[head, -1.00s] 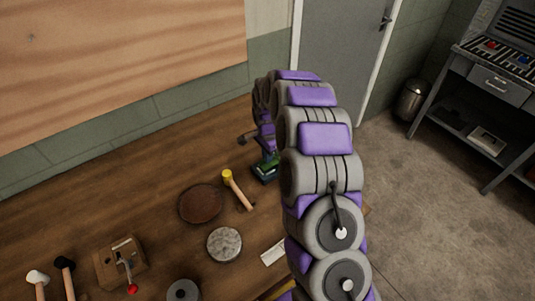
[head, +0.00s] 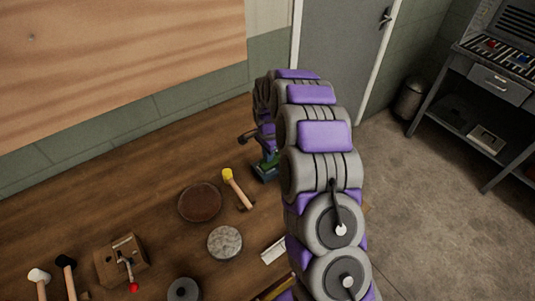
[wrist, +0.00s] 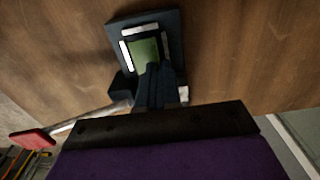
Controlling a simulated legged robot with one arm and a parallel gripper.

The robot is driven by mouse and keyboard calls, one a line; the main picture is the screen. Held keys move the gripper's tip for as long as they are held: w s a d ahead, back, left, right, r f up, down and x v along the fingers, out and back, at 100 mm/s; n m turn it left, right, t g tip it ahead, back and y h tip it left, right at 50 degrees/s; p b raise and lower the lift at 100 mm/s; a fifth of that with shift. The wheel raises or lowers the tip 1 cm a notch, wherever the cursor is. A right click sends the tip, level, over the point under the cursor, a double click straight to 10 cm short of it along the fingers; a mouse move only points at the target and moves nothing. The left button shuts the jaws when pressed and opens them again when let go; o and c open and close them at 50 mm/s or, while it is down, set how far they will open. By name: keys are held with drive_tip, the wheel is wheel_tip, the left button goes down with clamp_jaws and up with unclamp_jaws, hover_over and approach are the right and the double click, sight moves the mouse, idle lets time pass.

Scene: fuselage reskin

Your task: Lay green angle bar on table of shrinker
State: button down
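A small dark blue-green machine, apparently the shrinker (head: 265,173), stands near the back right edge of the wooden bench, beyond the mallet. In the wrist view its dark frame (wrist: 116,38) has bright metal edges around a green patch (wrist: 145,50). I cannot tell whether this patch is the green angle bar or part of the machine. My gripper (wrist: 155,85) reaches over the machine in the wrist view; its dark fingers blend with the dark parts there. Whether they are open or hold anything is not clear. In the head view my arm hides most of the gripper.
On the bench (head: 150,190) are a yellow-headed mallet (head: 236,187), a brown round pad (head: 200,202), a grey disc (head: 225,242), a red-knobbed tool (head: 122,262) and two hammers (head: 54,276). A metal cart (head: 480,110) stands right. Floor (head: 430,200) between is clear.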

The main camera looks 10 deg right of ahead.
drive_tip(key=shift+f, duration=0.55)
drive_tip(key=c, duration=1.3)
unclamp_jaws()
drive_tip(key=shift+o, duration=0.2)
wheel_tip(320, 180, up, 17)
drive_tip(key=p, duration=0.2)
drive_tip(key=shift+r+p, duration=0.15)
drive_tip(key=shift+p, duration=0.25)
